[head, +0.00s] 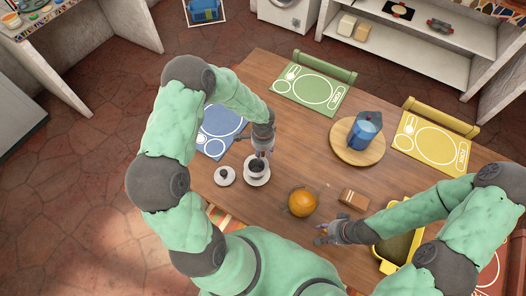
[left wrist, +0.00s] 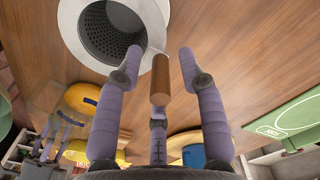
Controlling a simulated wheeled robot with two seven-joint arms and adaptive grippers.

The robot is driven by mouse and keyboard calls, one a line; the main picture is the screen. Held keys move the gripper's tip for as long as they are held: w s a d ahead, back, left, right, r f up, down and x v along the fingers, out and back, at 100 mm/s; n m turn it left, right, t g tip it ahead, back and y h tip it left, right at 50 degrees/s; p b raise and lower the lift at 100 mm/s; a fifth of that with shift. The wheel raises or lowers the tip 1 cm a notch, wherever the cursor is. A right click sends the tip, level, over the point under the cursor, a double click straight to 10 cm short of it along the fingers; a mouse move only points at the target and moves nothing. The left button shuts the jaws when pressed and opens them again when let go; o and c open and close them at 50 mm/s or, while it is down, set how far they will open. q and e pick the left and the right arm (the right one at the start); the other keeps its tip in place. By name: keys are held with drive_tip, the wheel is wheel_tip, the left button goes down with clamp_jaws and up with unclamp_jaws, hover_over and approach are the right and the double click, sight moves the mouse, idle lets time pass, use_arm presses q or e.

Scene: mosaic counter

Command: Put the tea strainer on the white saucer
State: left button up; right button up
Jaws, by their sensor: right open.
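The tea strainer (left wrist: 112,30) shows in the left wrist view as a grey perforated bowl with a brown handle (left wrist: 160,80) pointing toward my palm. In the head view its dark round bowl (head: 256,166) sits over the white saucer (head: 257,181); whether it touches the saucer is hidden. My left gripper (head: 263,152) is right above it. In the left wrist view its fingers (left wrist: 162,62) stand apart on both sides of the handle, with visible gaps. My right gripper (head: 322,236) is open and empty near the table's front edge.
A small white dish with a dark knob (head: 224,176) stands just left of the saucer. An orange round object (head: 301,202) and a brown box (head: 354,199) lie to the right. The table's middle is clear.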

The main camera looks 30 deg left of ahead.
use_arm(q)
wheel_tip(320, 180, up, 12)
drive_tip(key=shift+r+p, duration=0.1)
drive_tip(key=shift+p, duration=0.65)
use_arm(e)
drive_tip(key=shift+r, duration=0.9)
